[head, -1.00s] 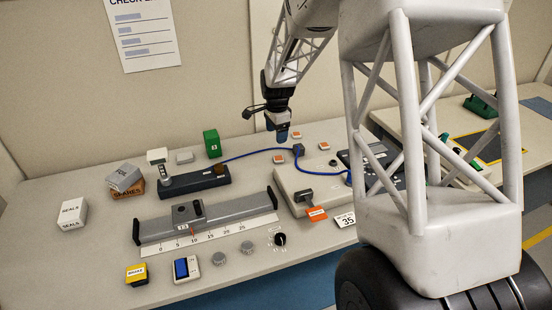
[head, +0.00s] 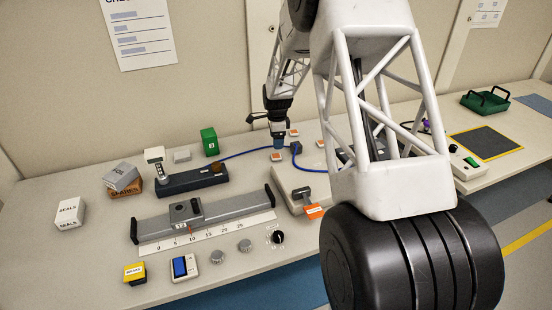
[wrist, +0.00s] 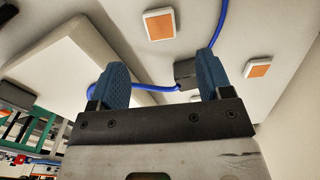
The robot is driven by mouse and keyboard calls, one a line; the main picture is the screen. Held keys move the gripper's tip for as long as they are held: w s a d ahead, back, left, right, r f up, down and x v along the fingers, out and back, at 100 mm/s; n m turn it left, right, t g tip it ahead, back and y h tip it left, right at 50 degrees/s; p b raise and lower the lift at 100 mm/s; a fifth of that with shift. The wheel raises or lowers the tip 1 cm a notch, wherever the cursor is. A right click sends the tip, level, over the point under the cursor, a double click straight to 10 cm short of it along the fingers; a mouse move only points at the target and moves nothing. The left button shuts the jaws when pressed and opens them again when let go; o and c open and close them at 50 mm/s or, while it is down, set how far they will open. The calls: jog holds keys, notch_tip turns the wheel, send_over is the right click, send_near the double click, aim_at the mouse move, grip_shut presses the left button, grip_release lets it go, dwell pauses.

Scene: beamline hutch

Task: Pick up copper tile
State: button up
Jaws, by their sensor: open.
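Several small white-edged tiles with copper-orange faces lie flat on the bench's back part. In the head view one is just behind my gripper (head: 294,132), one just in front of it (head: 276,157), and one to the right (head: 320,143). The wrist view shows two: one tile (wrist: 159,24) lies beyond the gap between my fingers, the other tile (wrist: 258,67) to the right. My gripper (wrist: 160,82) has two blue fingers spread apart with nothing between them. In the head view my gripper (head: 279,143) points down among the tiles. Its height above the bench is hard to tell.
A blue cable (head: 250,153) with a dark plug (head: 296,148) runs close by my gripper. A pale raised box (head: 290,181) stands in front. A dark block (head: 190,181) and a green box (head: 209,142) are to the left. The wall is close behind.

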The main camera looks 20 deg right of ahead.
aim_at(276, 156)
jog(key=shift+f, duration=1.25)
jog(key=shift+f, duration=0.15)
jog(key=shift+a+f, duration=0.1)
jog(key=shift+f, duration=2.35)
jog(key=shift+c, duration=0.4)
jog(key=c, duration=0.9)
jog(key=shift+r, duration=5)
